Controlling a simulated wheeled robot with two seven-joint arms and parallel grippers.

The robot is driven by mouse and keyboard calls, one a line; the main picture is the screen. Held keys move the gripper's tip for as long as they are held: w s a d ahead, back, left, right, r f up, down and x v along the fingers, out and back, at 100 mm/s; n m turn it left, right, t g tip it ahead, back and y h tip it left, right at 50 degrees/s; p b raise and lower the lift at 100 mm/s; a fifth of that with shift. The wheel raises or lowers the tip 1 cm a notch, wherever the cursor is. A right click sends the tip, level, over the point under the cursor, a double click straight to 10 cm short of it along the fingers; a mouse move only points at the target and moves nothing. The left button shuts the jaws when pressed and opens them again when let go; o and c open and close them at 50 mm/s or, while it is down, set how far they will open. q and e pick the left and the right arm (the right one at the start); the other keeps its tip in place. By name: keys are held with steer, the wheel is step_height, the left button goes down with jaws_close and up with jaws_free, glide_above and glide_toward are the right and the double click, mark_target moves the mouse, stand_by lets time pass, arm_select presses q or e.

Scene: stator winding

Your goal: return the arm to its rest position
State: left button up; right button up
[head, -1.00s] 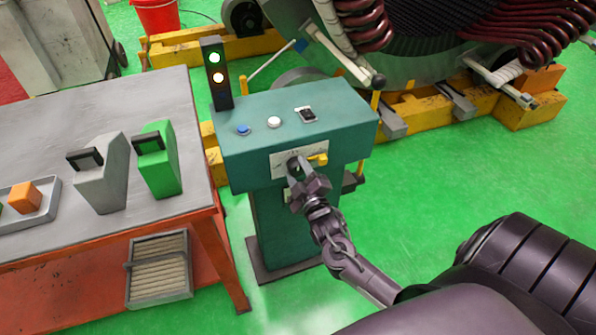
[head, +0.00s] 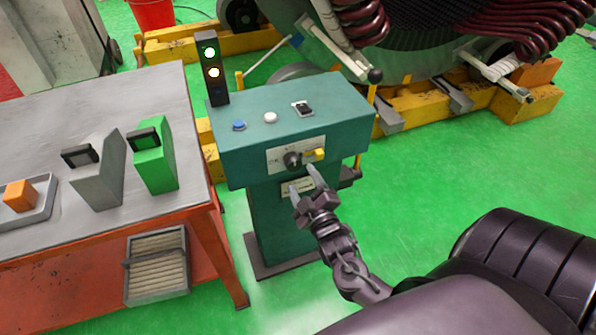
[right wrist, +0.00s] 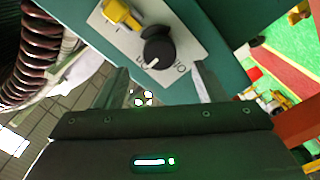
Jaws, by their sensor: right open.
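My right gripper (head: 306,184) is open and empty in front of the green control console (head: 335,108). Its fingertips are just below the black rotary knob (head: 292,159) on the console's front plate and apart from it. In the right wrist view the open fingers (right wrist: 163,80) show with the knob (right wrist: 158,50) beyond them and nothing between them. A yellow lever or key (right wrist: 122,14) sits beside the knob on the same plate. My right arm comes in from the lower right in the head view. My left gripper is not in view.
A grey-topped workbench (head: 60,125) stands left of the console, with a grey block (head: 98,175) and a green block (head: 155,160). A signal tower (head: 212,70) shows lit lamps. The large stator (head: 440,45) is behind. Green floor (head: 440,165) is clear to the right.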

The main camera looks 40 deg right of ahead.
steer(key=shift+v, duration=0.8)
steer(key=s+a+f+m+g+y+p, duration=0.15)
steer(key=s+f+g, duration=0.3)
steer(key=f, duration=0.95)
steer(key=s+a+f+m+g+y, duration=0.1)
steer(key=s+a+f+g, duration=0.15)
steer(key=s+f, duration=0.75)
steer(key=s+a+f+m+g+y+p, duration=0.1)
steer(key=s+a+f+g, duration=0.3)
steer(key=s+f+g, duration=0.5)
steer(key=s+f+m+y, duration=0.1)
steer(key=s+f, duration=0.9)
steer(key=s, duration=0.2)
steer(key=shift+p, duration=0.35)
steer(key=shift+a+m, duration=0.1)
steer(key=shift+m, duration=0.15)
